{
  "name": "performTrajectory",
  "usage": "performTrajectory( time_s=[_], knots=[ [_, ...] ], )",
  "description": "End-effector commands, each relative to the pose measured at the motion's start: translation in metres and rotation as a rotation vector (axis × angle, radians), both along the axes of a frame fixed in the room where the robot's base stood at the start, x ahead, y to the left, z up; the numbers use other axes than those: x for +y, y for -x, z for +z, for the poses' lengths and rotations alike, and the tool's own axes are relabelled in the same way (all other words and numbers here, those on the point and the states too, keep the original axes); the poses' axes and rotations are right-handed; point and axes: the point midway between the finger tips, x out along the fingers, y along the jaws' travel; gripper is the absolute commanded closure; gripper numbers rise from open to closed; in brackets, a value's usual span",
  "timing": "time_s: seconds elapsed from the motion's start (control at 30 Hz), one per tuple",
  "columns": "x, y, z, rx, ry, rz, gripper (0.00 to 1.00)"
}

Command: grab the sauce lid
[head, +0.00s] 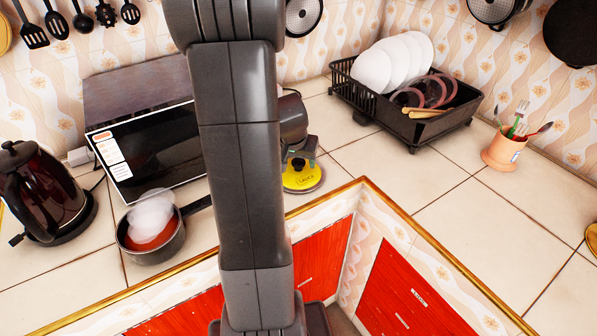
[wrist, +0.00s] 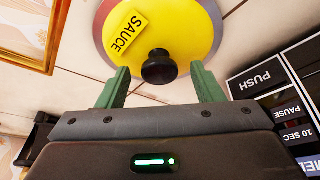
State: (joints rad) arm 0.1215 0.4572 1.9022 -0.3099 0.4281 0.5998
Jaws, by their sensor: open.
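The sauce lid (head: 302,177) is a yellow disc with a "SAUCE" label and a dark rim, lying on the tiled counter right of my arm. In the wrist view the lid (wrist: 175,30) fills the top, with its black knob (wrist: 159,67) just ahead of the fingertips. My gripper (wrist: 160,80) is open, its two green fingers apart on either side of the knob's line. I cannot tell whether the fingers touch the lid. In the head view my gripper (head: 300,155) is above the lid, partly hidden by my arm.
A microwave (head: 150,150) stands left of my arm. A saucepan (head: 150,240) with steam over red contents is in front of it, near a kettle (head: 40,190). A dish rack (head: 410,110) with plates and a cup of utensils (head: 503,150) stand right. The right counter is mostly clear.

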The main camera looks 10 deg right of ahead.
Motion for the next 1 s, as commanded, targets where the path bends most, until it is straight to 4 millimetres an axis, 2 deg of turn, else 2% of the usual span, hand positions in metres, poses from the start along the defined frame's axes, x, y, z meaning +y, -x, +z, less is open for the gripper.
performTrajectory(
  time_s=[0.1, 0.4, 0.77, 0.87, 1.0],
  knots=[
    [0.000, 0.000, 0.000, 0.000, 0.000, 0.000, 0.39],
    [0.000, 0.000, 0.000, 0.000, 0.000, 0.000, 0.98],
    [0.000, -0.001, 0.006, -0.003, 0.001, 0.000, 1.00],
    [0.000, -0.001, 0.019, -0.006, 0.002, -0.001, 1.00],
    [0.000, -0.002, 0.047, -0.008, 0.002, -0.001, 1.00]
  ],
)
